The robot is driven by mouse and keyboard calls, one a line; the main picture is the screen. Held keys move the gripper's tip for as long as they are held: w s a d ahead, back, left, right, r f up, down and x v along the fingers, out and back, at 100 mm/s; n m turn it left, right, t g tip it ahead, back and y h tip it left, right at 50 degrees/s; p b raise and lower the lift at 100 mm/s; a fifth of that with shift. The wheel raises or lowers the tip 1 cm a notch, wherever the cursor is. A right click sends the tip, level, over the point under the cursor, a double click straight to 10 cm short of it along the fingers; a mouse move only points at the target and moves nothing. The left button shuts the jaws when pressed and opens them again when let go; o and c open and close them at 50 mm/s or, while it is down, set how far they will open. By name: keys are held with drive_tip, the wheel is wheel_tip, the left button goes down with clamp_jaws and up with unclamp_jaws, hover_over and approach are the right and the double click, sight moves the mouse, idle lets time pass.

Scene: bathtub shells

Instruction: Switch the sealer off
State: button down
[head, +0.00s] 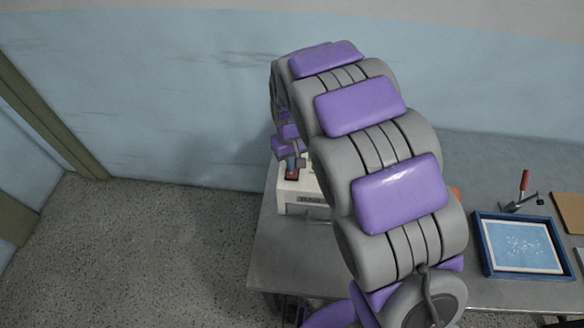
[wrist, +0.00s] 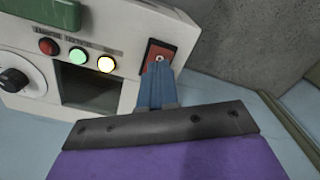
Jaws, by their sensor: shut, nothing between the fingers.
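The sealer is a cream box (head: 298,206) at the left end of the grey table, and its panel (wrist: 130,27) fills much of the wrist view. A red rocker switch (wrist: 168,49) in a dark frame sits at the panel's upper right. My gripper (wrist: 159,70) is shut and empty; its blue fingertips are right at the switch, covering its lower part. I cannot tell whether they touch it. In the head view my gripper (head: 291,163) is over the sealer's top, largely behind my arm. The yellowish lamp (wrist: 106,64) glows brightly.
The panel also has a red lamp (wrist: 48,46), a green lamp (wrist: 77,55), a dial (wrist: 14,80) and a dark opening. A blue-framed tray (head: 480,246) and a red-handled tool (head: 524,181) lie at the table's right. A wall (head: 150,90) stands behind.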

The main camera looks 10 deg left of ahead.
drive_tip(key=shift+f, duration=1.1)
idle(0.6)
drive_tip(key=shift+r+p, duration=1.15)
drive_tip(key=shift+r, duration=2.35)
drive_tip(key=s+d+r+m, duration=0.2)
drive_tip(key=s+d+r, duration=0.2)
drive_tip(key=s+d, duration=0.25)
drive_tip(key=s+d+r+m+g, duration=0.1)
drive_tip(key=s+d+r, duration=0.2)
drive_tip(key=s+d, duration=0.35)
drive_tip(key=s+d+r+m, duration=0.2)
drive_tip(key=s+d+r, duration=0.2)
drive_tip(key=s+d, duration=0.25)
drive_tip(key=s+d+m, duration=0.1)
drive_tip(key=s+d, duration=0.2)
drive_tip(key=s, duration=0.8)
drive_tip(key=shift+s+d+f+m+g, duration=0.2)
drive_tip(key=shift+d+m+g, duration=0.1)
drive_tip(key=shift+d+g, duration=0.1)
drive_tip(key=c, duration=1.9)
unclamp_jaws()
drive_tip(key=shift+a, duration=0.1)
